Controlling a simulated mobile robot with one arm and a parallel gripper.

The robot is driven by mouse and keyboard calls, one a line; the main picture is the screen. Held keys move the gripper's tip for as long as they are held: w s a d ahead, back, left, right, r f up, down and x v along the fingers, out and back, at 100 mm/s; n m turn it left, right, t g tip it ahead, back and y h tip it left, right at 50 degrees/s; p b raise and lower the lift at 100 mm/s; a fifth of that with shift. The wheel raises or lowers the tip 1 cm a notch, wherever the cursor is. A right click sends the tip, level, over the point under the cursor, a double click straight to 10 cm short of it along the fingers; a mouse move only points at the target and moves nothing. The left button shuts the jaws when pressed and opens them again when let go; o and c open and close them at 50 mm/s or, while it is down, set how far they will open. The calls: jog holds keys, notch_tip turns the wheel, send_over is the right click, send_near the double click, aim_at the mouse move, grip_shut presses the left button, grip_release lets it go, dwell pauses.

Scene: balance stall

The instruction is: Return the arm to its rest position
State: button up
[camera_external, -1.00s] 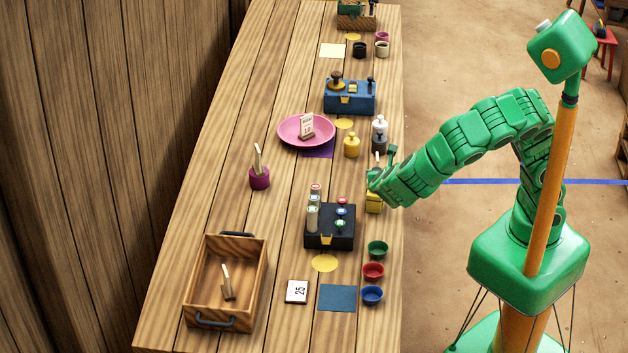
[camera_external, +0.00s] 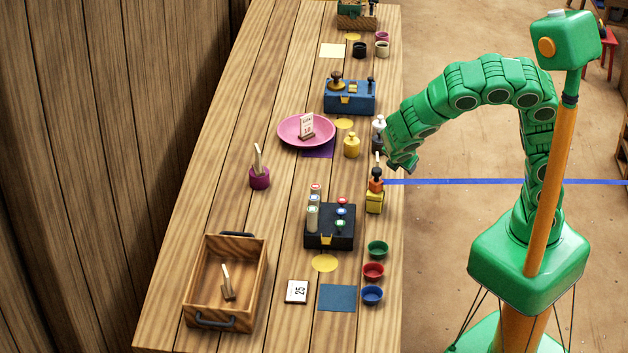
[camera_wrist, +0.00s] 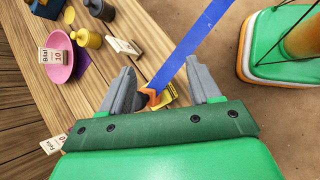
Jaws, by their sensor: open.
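My green arm (camera_external: 492,80) arches over beside the table's right edge. My gripper (camera_external: 403,166) points down and toward the table, just above and right of an orange piece (camera_external: 376,184) that sits on a yellow block (camera_external: 375,203). In the wrist view my gripper (camera_wrist: 163,76) has its two grey fingers spread wide with nothing held. The orange piece (camera_wrist: 149,98) and yellow block (camera_wrist: 168,94) show beyond and between the fingers, apart from them. A small tag stands at the orange piece.
The wooden table (camera_external: 215,180) holds a black button box (camera_external: 330,238), a pink plate (camera_external: 290,132), a yellow weight (camera_external: 352,146), a blue device (camera_external: 350,98), a wooden tray (camera_external: 196,285) and several small bowls. Open floor (camera_external: 440,260) lies right of the table.

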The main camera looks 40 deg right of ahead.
jog(key=d+r+m+g+y, duration=0.1)
jog(key=d+r+m+y, duration=0.8)
jog(key=m, duration=0.9)
jog(key=s+d+g, duration=0.1)
jog(key=s+d, duration=0.2)
jog(key=s, duration=0.3)
jog(key=s+d+r+m+g+h, duration=0.1)
jog(key=s+d+g, duration=0.1)
jog(key=s+d, duration=0.2)
jog(key=s+d+g+h, duration=0.1)
jog(key=s+d+g, duration=0.1)
jog(key=s, duration=0.8)
jog(key=shift+s+d+r+m, duration=0.25)
jog(key=shift+d+r+m, duration=0.15)
jog(key=shift+d, duration=0.5)
